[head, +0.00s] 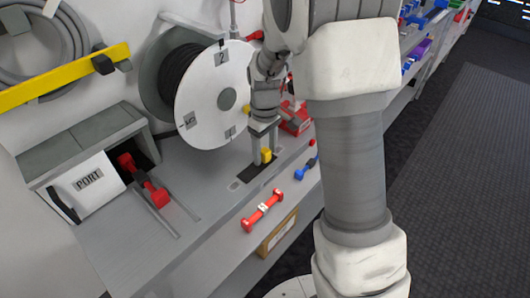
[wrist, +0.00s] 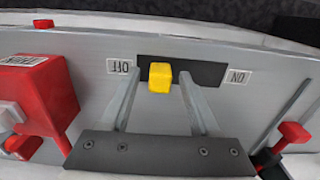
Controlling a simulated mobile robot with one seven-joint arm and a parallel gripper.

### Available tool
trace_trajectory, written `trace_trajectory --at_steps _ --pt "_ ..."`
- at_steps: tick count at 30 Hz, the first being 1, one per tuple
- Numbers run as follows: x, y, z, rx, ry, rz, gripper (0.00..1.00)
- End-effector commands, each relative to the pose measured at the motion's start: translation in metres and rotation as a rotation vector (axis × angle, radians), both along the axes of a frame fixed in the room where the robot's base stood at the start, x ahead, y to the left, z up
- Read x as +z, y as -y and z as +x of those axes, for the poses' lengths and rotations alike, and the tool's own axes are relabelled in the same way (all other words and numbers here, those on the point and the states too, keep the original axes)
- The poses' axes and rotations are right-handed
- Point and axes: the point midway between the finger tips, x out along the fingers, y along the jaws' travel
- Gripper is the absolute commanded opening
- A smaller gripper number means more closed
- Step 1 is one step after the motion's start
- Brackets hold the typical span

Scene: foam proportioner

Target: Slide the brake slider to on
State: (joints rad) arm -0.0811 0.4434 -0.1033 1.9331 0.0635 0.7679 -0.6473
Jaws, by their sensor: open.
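The brake slider is a yellow block (wrist: 159,77) standing in a dark slot (wrist: 208,74) on the grey bench. In the wrist view the slider is left of the slot's middle, nearer the OFF label (wrist: 122,67) than the ON label (wrist: 237,77). The labels appear upside down there. My gripper (wrist: 158,84) is open, with one finger on each side of the yellow block. Gaps show between the block and both fingers. In the head view my gripper (head: 264,138) points down over the slot, and the yellow slider (head: 266,155) shows between its fingers.
A white hose reel (head: 213,95) stands behind my gripper. A red fixture (wrist: 45,95) is beside the slot. A PORT box (head: 88,180) stands at left.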

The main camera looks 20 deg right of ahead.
Motion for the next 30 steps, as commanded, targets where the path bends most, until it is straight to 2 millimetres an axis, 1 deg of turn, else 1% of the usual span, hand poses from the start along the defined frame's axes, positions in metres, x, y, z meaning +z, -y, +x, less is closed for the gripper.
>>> trace_trajectory --at_steps 3,10,11,12,14,18,21,30 --pt "-0.0043 0.0 0.0 0.0 0.0 0.0 0.62" --pt "-0.0044 0.0 0.0001 0.0 0.001 0.001 0.62" --pt "-0.0044 0.0 0.0001 0.0 0.001 0.001 0.59" --pt "-0.0043 0.0 0.0001 0.0 0.001 0.001 0.52" --pt "-0.0043 0.0 0.0001 0.0 0.001 0.001 0.41" --pt "-0.0042 0.0 0.0002 0.0 0.001 0.001 0.16" --pt "-0.0041 0.0 0.0002 0.0 0.001 0.0 0.0" --pt "-0.0039 0.0 0.0004 0.0 0.001 0.0 0.0"
